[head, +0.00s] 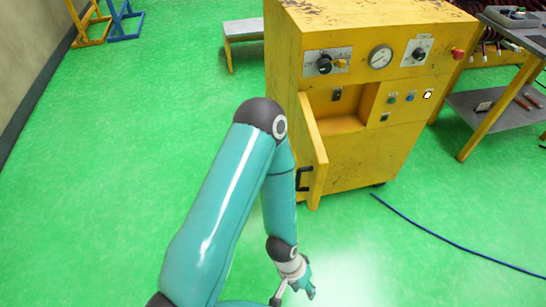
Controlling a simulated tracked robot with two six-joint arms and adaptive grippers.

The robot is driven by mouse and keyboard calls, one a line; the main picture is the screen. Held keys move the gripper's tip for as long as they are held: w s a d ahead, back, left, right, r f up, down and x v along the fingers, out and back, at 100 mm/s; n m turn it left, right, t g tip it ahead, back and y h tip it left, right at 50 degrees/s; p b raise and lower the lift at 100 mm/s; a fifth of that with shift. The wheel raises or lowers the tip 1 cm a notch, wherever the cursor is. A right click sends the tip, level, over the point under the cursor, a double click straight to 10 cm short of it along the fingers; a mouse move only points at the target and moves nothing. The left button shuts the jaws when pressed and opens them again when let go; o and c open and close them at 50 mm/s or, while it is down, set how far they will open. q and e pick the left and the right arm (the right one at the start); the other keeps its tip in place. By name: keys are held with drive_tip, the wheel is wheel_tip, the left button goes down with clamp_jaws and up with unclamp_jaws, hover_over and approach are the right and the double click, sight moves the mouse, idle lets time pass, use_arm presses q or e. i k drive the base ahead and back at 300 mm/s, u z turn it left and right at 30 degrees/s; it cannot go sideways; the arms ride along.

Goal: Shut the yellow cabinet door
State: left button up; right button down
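The yellow cabinet (362,160) stands at the upper middle of the head view. Its door (314,150) is open, swung out from the left part of the cabinet front, and an open recess (341,110) shows beside it. A black handle (304,179) is on the door's left-hand face. My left gripper (297,290) is below the door in the picture, apart from it, near the bottom edge. It is small and partly cut by its own arm, so its opening is unclear. My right gripper is out of view.
A blue cable (455,243) lies on the green floor at the right. A metal-topped table (493,103) with tools stands right of the cabinet. A small bench (243,31) is behind it at left. The floor left of the cabinet is largely clear.

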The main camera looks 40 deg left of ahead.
sight(300, 151)
drive_tip(key=k, duration=0.65)
drive_tip(key=u, duration=0.6)
drive_tip(key=i, duration=1)
drive_tip(key=u, duration=1.2)
drive_tip(key=k, duration=0.8)
drive_tip(key=z, duration=0.05)
